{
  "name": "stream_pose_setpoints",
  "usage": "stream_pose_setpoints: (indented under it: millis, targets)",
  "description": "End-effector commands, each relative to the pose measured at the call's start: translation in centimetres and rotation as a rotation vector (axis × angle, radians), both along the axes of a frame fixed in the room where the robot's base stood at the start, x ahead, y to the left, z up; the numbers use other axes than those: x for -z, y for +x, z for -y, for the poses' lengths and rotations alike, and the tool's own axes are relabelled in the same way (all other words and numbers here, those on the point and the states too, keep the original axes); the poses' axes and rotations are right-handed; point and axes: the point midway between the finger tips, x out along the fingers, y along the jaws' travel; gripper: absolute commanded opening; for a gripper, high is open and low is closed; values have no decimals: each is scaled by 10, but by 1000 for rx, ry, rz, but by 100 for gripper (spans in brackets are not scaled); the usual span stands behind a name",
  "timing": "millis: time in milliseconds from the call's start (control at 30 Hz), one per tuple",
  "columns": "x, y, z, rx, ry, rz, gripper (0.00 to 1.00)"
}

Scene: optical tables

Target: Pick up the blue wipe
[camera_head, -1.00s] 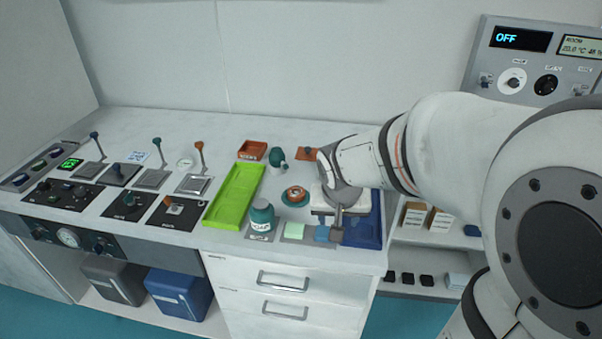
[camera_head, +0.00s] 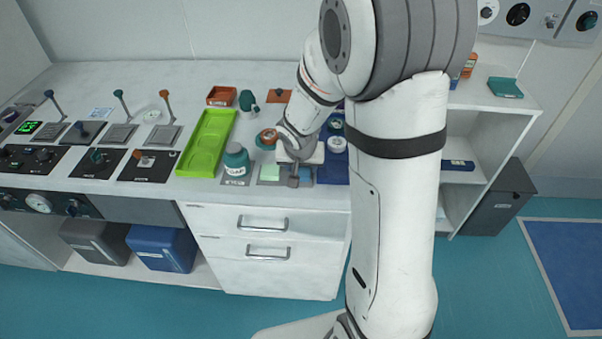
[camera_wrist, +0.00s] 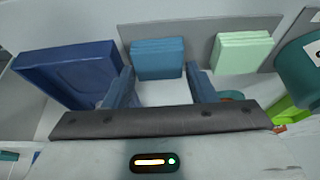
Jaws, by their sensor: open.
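The blue wipe (camera_wrist: 158,58) is a flat, folded square stack on a grey mat in the wrist view. In the head view my gripper mostly hides it; a bluish bit (camera_head: 306,172) shows at the gripper's right side. In the wrist view my gripper (camera_wrist: 159,72) is open and empty, with one finger to each side of the wipe's near edge. I cannot tell the height of the fingers above it.
A pale green wipe stack (camera_wrist: 243,52) lies to the wipe's right in the wrist view, and a blue tray (camera_wrist: 70,65) to its left. A teal soap bottle (camera_head: 236,162) and a lime green tray (camera_head: 206,143) stand left in the head view. Drawers (camera_head: 265,235) are below.

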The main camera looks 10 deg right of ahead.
Motion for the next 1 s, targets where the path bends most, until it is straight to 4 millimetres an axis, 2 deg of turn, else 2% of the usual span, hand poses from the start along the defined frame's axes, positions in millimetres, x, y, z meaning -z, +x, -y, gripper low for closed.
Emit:
stream_pose_setpoints:
  millis: [233,600,767,867,1000]
  targets:
    - [1,1,0,0,0,0,51]
    - [1,0,0,-1,0,0,21]
    - [1,1,-1,-2,-1,0,20]
    - [-5,1,-1,-3,-1,2,20]
    - [-29,1,-1,-2,0,4,20]
